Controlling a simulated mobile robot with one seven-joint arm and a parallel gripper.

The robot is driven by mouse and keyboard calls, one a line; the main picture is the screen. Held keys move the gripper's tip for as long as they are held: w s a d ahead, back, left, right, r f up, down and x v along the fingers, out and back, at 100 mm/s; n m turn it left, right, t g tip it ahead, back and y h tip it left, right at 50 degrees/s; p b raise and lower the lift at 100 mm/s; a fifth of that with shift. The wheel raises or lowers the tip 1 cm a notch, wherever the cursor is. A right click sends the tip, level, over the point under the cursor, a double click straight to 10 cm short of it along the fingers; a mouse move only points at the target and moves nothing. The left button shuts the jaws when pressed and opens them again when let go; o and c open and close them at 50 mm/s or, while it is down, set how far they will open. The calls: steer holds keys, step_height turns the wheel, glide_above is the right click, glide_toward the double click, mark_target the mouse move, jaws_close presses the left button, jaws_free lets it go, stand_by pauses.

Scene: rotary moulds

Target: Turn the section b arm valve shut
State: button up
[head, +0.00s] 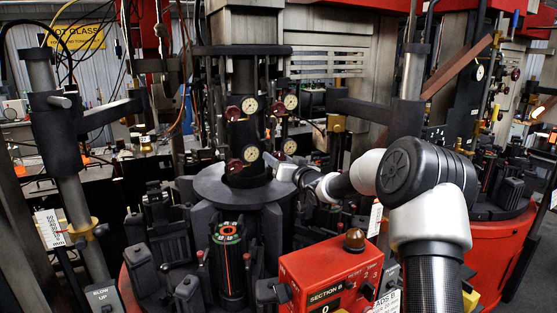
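Several small dark red round valve knobs sit beside white-faced gauges on the central column. I see an upper left knob (233,113), an upper right knob (278,111) and a lower left knob (235,166). No label that I can read tells which one is the section b arm valve. My arm reaches in from the right, and my gripper (272,161) is at the column, close to the lower gauges (252,153). Its fingers are small and dark against the column. I cannot tell whether they touch or hold a knob.
Black moulds ring the round dark table (240,186). Upright posts stand left (60,150) and right (407,110). A yellow HOT GLASS sign (75,37) hangs behind.

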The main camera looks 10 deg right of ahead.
steer(key=shift+o, duration=0.2)
steer(key=b+v, duration=0.1)
steer(key=v, duration=0.6)
steer(key=shift+s, duration=0.2)
steer(key=shift+r, duration=0.15)
